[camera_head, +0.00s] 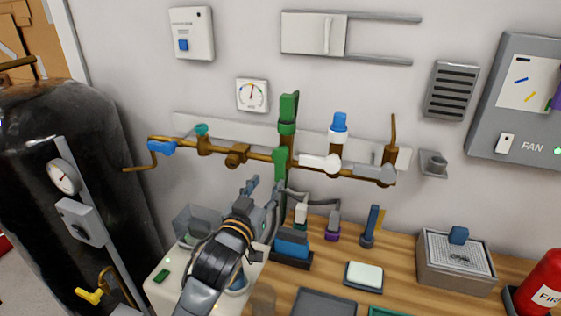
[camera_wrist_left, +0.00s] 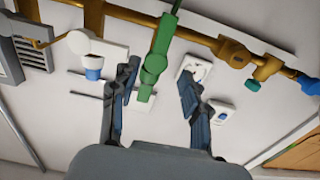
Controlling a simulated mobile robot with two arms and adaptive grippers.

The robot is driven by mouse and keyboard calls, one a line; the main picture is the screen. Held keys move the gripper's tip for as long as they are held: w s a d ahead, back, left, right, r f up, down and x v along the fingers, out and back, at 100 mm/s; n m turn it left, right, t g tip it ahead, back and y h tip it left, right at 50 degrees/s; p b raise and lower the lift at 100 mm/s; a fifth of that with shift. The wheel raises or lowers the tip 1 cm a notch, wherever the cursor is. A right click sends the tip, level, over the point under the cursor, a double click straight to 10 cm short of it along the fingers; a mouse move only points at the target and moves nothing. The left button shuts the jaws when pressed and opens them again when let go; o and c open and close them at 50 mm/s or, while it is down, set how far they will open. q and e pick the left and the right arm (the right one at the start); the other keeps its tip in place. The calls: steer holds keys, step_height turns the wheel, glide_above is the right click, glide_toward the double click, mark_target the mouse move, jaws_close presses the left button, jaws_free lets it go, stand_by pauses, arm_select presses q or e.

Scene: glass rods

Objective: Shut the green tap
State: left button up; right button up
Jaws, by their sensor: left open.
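In the left wrist view the green tap (camera_wrist_left: 157,55) lies between the two spread fingers (camera_wrist_left: 160,82), nearer the finger on the left. I cannot see either finger touching it. My right gripper is not in view.
Along the brown pipe (camera_head: 253,153) are a blue lever (camera_head: 161,147), a white lever (camera_head: 320,162) and a grey lever (camera_head: 368,170). A white-and-blue fitting (camera_head: 338,131) stands right of the green tap.

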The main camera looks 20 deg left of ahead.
mark_target(279, 166)
arm_select(q)
steer(key=w, duration=0.4)
steer(key=shift+w+p, duration=0.15)
steer(key=shift+p, duration=0.15)
steer(key=w, duration=0.5)
steer(key=shift+d+f+p, duration=0.1)
steer(key=shift+d+p, duration=0.05)
steer(key=shift+p, duration=0.2)
steer(key=shift+w, duration=0.5)
steer(key=c, duration=0.8)
jaws_close()
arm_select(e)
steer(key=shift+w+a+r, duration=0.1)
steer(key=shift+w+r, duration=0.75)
